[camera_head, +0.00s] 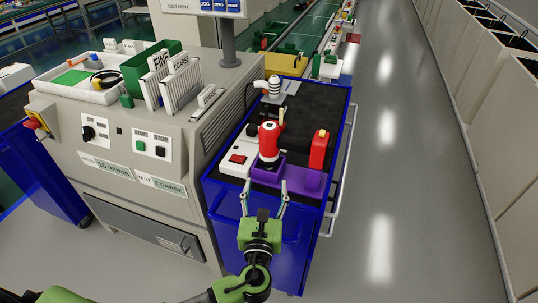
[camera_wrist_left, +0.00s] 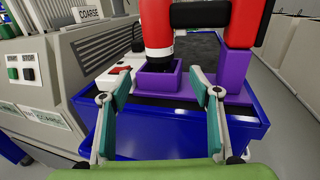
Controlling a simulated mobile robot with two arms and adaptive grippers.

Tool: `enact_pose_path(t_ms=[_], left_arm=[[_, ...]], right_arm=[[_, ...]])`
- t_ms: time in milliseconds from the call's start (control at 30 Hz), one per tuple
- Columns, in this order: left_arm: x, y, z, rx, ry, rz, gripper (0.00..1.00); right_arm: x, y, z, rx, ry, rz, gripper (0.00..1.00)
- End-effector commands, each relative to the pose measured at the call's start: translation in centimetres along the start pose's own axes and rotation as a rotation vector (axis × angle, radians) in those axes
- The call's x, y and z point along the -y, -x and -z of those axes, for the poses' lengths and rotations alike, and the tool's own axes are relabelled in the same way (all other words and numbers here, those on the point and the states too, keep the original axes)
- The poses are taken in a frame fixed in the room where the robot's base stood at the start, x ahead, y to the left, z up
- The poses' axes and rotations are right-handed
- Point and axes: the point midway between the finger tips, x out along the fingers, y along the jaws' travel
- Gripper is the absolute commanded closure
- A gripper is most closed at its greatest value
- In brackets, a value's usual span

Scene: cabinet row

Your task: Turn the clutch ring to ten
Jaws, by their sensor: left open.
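A red power tool (camera_head: 268,142) stands nose down in a purple holder (camera_head: 264,173) on the blue cart. In the left wrist view the tool (camera_wrist_left: 157,25) shows a pale band and a dark nose inside the purple socket (camera_wrist_left: 160,82). The clutch ring is not clearly distinguishable, and no numbers are readable. My left gripper (camera_head: 264,190) is in front of the holder, fingers spread and pointing at it. In the left wrist view the open gripper (camera_wrist_left: 166,66) has nothing between its fingers. My right gripper is not in view.
A red upright block (camera_head: 319,150) stands at the right on the purple base. A white box with a red switch (camera_head: 237,159) lies left of the holder. A grey control cabinet (camera_head: 145,140) stands left of the blue cart (camera_head: 262,225). The aisle floor right is clear.

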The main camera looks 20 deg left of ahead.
Motion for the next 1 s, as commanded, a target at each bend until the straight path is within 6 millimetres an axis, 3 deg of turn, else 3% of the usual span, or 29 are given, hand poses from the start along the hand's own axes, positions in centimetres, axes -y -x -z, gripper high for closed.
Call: enact_pose_path(t_ms=[600,800,1000], left_arm=[[-0.1,-11.4,-0.1,0.000,0.001,-0.004,0.43],[-0.1,-13.0,0.0,-0.002,0.003,-0.003,0.43],[-0.1,-13.3,0.0,-0.002,0.004,-0.002,0.43]], right_arm=[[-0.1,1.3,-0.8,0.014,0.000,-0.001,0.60],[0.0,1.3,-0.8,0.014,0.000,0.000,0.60],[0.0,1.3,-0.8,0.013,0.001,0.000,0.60]])
